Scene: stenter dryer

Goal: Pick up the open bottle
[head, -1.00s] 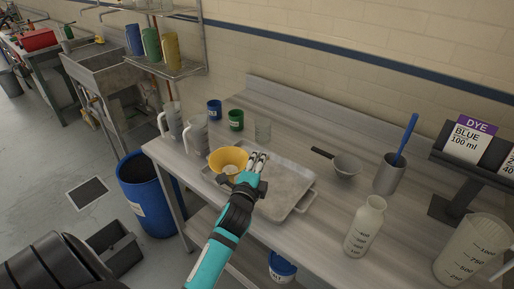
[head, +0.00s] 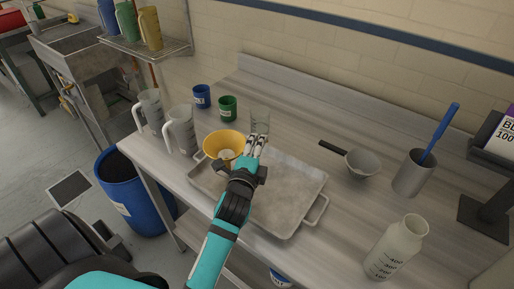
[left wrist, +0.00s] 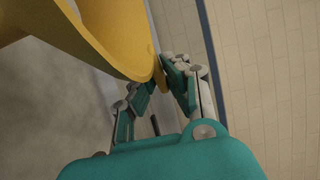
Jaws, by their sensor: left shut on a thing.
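The open bottle (head: 397,246) is a whitish, see-through bottle with dark volume marks and no cap. It stands upright at the right front of the bench in the head view, well to the right of my left gripper. My left gripper (head: 257,147) is shut on the rim of a yellow funnel (head: 224,144) at the left end of the metal tray (head: 287,192). In the left wrist view the funnel (left wrist: 110,40) fills the upper left, its rim between the fingertips (left wrist: 168,75). I cannot tell whether the funnel touches the tray. My right gripper is not shown.
A clear beaker (head: 260,120) stands just behind my left fingers. Blue (head: 202,96) and green (head: 228,108) cups and white jugs (head: 180,130) stand left. Bench between tray and bottle is clear.

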